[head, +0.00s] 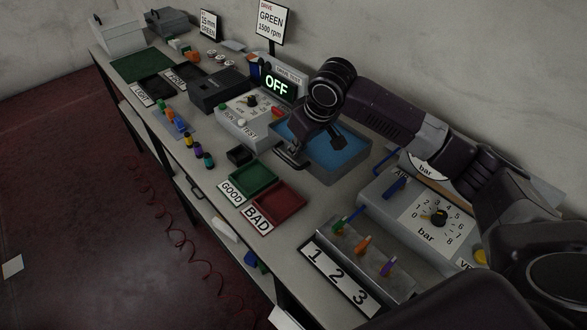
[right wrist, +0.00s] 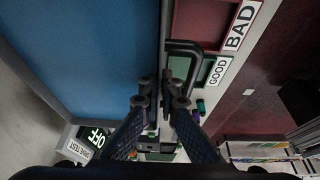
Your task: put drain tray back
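The drain tray (head: 335,153) appears to be the grey-rimmed tray with a blue inside, near the middle of the bench in the head view. Its blue floor (right wrist: 85,50) fills the upper left of the right wrist view. A dark bent handle (head: 290,159) is on its front side, and the handle (right wrist: 190,48) shows beyond my fingertips in the wrist view. My right gripper (right wrist: 160,97) is at the tray's front edge, close to the handle. A gap shows between its fingertips, with no clear grip on the handle. My left gripper is not seen.
Left of the tray stands the drive test box (head: 250,115) with an OFF display (head: 277,86). In front are the green GOOD tray (head: 253,178) and red BAD tray (head: 281,202). A pressure unit (head: 430,215) and numbered rack (head: 355,250) stand to the right.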

